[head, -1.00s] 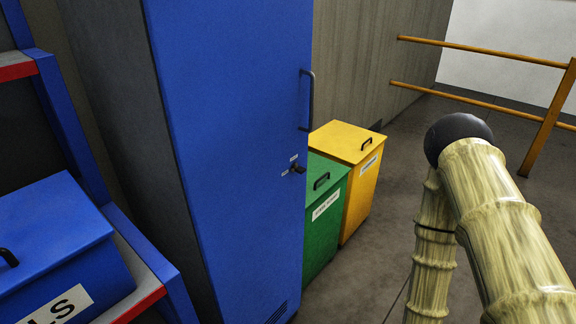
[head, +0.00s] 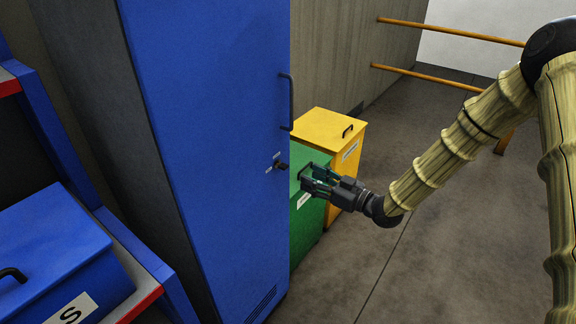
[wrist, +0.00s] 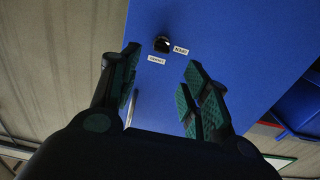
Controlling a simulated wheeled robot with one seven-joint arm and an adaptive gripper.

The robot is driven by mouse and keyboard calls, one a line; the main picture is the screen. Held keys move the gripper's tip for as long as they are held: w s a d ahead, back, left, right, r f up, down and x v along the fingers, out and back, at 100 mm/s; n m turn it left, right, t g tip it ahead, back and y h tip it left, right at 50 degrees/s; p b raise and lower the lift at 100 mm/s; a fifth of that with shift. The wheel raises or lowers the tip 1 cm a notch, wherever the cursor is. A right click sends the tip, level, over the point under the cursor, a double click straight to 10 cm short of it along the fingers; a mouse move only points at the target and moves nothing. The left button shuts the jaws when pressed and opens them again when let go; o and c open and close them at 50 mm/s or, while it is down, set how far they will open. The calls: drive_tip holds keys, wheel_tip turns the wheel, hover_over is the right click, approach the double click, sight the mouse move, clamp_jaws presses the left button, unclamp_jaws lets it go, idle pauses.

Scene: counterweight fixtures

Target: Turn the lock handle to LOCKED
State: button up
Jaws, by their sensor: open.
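A tall blue cabinet (head: 205,120) stands at the left of the head view with its door shut. Its small dark lock handle (head: 281,166) sits on the door's right side, below the long pull handle (head: 289,102), with small white labels beside it. In the wrist view the lock handle (wrist: 162,44) shows ahead, just beyond the fingertips, with two white labels too small to read surely. My gripper (head: 306,179) is open and empty, a short way right of the lock handle and apart from it. In the wrist view its fingers (wrist: 162,58) stand wide apart.
A green bin (head: 312,221) and a yellow bin (head: 323,124) stand right of the cabinet, behind my gripper. A blue box (head: 50,250) sits on a red-edged shelf at the left. Orange rails (head: 430,77) run at the back right. The floor at right is clear.

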sight(287, 167)
drive_tip(key=p+x, duration=0.2)
drive_tip(key=x, duration=0.7)
drive_tip(key=shift+w+a+f+p, duration=0.1)
drive_tip(key=shift+w+a+p, duration=0.05)
drive_tip(key=shift+a+p, duration=0.2)
drive_tip(key=shift+c, duration=0.4)
drive_tip(key=c, duration=0.9)
